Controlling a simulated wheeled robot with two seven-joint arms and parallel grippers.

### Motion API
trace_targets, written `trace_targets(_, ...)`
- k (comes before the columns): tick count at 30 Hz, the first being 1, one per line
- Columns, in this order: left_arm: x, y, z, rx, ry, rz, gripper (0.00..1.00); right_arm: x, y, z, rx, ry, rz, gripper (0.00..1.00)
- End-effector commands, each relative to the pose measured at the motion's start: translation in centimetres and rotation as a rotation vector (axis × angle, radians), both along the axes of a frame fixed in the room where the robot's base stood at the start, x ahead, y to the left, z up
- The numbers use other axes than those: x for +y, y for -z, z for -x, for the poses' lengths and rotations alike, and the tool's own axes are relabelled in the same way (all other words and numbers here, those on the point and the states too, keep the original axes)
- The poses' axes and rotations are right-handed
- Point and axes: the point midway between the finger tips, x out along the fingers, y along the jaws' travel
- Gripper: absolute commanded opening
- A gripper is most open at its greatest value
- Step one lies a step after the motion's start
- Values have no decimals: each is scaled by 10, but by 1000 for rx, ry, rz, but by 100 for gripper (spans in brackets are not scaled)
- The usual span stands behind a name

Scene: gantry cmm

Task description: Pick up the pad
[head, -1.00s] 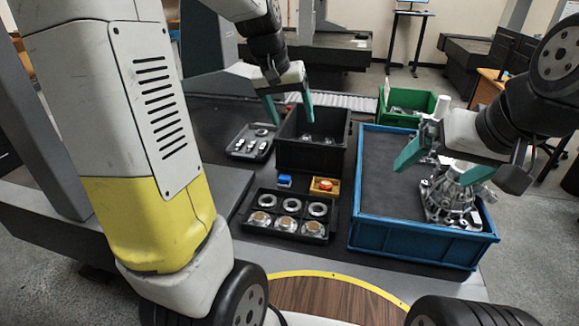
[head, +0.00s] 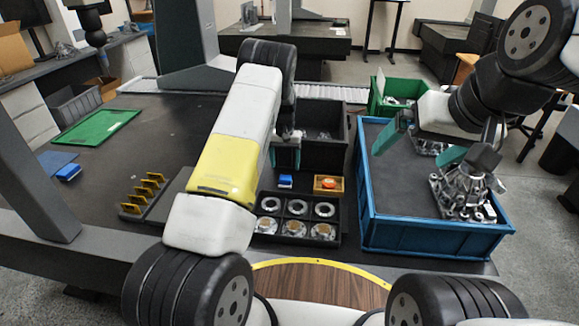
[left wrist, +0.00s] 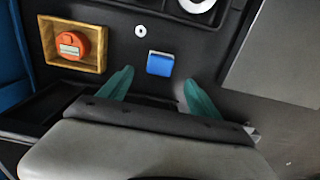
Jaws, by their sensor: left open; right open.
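A small blue block (head: 285,181), the likeliest pad, lies on the dark table between the black bin and the ring tray. My left gripper (head: 285,157) is open and empty, pointing down beside the black bin, just behind the block. In the left wrist view its teal fingers (left wrist: 158,80) stand apart, with the block just beyond the gap between their tips. Whether they touch it cannot be told. My right gripper (head: 409,160) is open and empty over the blue crate.
A wooden tray (head: 317,188) with an orange round part sits right of the block. A black tray (head: 285,239) of metal rings lies in front. The black bin (head: 335,153) stands behind. The blue crate (head: 375,240) holds metal castings. A small white washer (left wrist: 140,31) lies near the block.

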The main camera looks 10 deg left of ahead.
Motion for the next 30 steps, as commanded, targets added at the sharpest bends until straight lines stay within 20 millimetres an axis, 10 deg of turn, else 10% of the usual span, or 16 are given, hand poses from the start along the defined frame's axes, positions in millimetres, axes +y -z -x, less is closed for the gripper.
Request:
trace_targets(24, 0, 73, 3, -1, 0, 0, 73, 0, 0, 0, 0, 0, 0, 100)
trace_targets(30, 0, 73, 3, 0, 0, 0, 37, 0, 0, 0, 0, 0, 0, 100)
